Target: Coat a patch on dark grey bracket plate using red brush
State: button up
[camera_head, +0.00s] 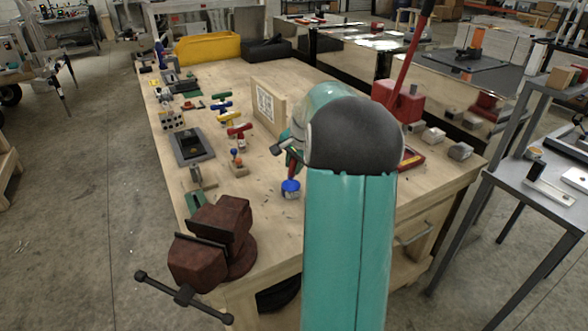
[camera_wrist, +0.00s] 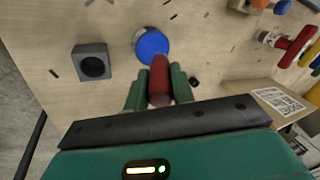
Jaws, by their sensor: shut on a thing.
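My gripper (camera_wrist: 157,80) is shut on the red brush, with green fingers on both sides of its red handle (camera_wrist: 160,84). In the wrist view the handle's far end reaches the edge of a pot with a blue top (camera_wrist: 152,44). The bristles are hidden, and I cannot tell whether they touch the blue. In the head view the pot (camera_head: 291,188) stands on the bench just below my gripper, which my arm partly covers. A dark grey rectangular plate (camera_head: 177,150) lies on the left of the bench, likely the bracket plate, apart from the brush.
A grey block with a round hole (camera_wrist: 91,63) stands near the pot. A dark red vise (camera_head: 215,240) sits at the bench's near corner. Coloured tools (camera_head: 239,130), a small stand (camera_head: 238,163) and an upright board (camera_head: 268,108) are around.

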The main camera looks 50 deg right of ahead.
jog(key=shift+r, duration=2.25)
